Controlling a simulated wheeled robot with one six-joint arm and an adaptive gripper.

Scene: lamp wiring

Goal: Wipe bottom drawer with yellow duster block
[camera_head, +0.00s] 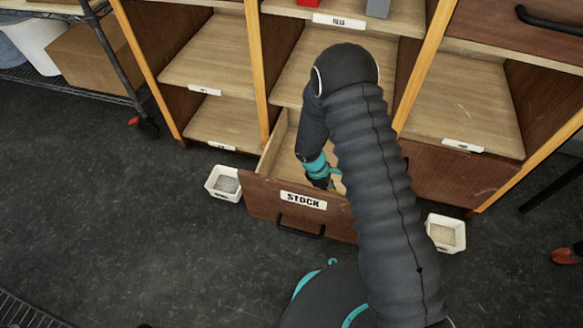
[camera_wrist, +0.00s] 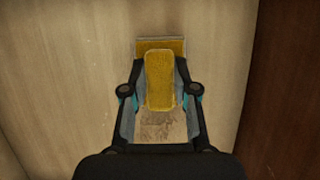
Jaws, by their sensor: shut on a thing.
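The bottom drawer (camera_head: 266,190), with a label reading STOCK, is pulled open below the middle shelf column. My gripper (camera_head: 328,184) reaches down into it, and my arm covers part of the drawer. In the wrist view my gripper (camera_wrist: 160,90) is shut on the yellow duster block (camera_wrist: 159,78). The block's wider base shows just beyond the fingertips, over the pale wooden drawer floor (camera_wrist: 60,80). A brownish speckled patch (camera_wrist: 163,128) lies on the floor between the fingers. I cannot tell whether the block touches the floor.
White trays stand on the dark floor left (camera_head: 223,183) and right (camera_head: 445,233) of the drawer. Wooden shelves (camera_head: 215,60) rise behind it. A wire rack with a cardboard box (camera_head: 92,52) stands at the left. The drawer's brown wall (camera_wrist: 285,100) is close at the right in the wrist view.

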